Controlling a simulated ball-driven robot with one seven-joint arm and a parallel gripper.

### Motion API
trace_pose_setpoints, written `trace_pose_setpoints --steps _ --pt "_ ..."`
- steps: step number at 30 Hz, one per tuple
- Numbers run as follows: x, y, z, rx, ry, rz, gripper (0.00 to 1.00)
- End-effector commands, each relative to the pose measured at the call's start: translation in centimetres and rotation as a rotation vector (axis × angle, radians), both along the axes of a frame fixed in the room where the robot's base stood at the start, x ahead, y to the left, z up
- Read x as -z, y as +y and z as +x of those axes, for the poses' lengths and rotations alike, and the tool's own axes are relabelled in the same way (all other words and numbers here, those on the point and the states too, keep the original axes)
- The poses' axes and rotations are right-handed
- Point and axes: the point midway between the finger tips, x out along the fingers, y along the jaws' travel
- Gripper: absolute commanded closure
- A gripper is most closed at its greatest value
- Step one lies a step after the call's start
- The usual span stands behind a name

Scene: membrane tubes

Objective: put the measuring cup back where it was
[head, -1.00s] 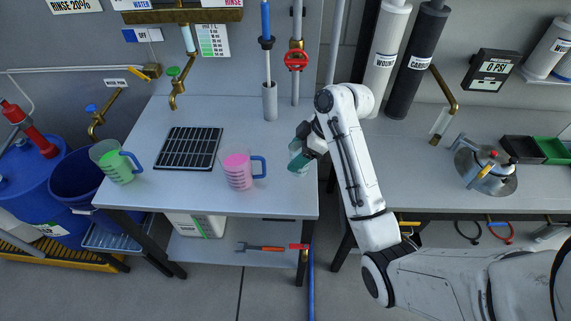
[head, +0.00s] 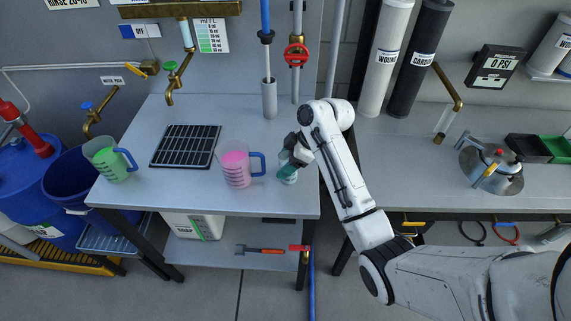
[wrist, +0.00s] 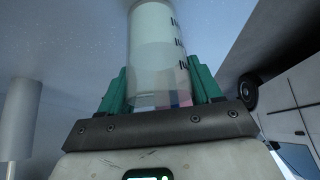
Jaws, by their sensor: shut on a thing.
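My gripper (head: 287,163) is over the right part of the left table, to the right of the pink jug. Its green fingers are shut on a clear measuring cup (head: 289,178), which shows in the wrist view (wrist: 155,45) as a pale see-through cylinder with black marks on its side. The cup looks upright. I cannot tell whether its base touches the table. The fingers hide part of the cup in the head view.
A pink-filled jug (head: 236,168) with a blue handle stands close to the left of the cup. A green-filled jug (head: 108,160) stands at the table's left end. A black rack (head: 185,146) lies between them. A grey tube holder (head: 269,100) stands behind.

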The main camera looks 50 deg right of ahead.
Motion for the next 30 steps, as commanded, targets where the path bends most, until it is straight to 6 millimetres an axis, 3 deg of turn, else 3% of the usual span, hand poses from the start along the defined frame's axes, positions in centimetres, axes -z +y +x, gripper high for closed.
trace_pose_setpoints --steps 7,8,15,23,30 --pt "0.2 0.0 0.0 -0.001 0.000 0.000 0.76" --pt "0.2 0.0 0.0 -0.001 0.000 0.000 0.34" --pt "0.2 0.0 0.0 0.000 0.000 0.000 0.11" --pt "0.0 0.0 0.0 0.000 0.000 0.000 0.11" --pt "-2.2 -0.9 -1.0 0.001 -0.005 -0.001 0.11"
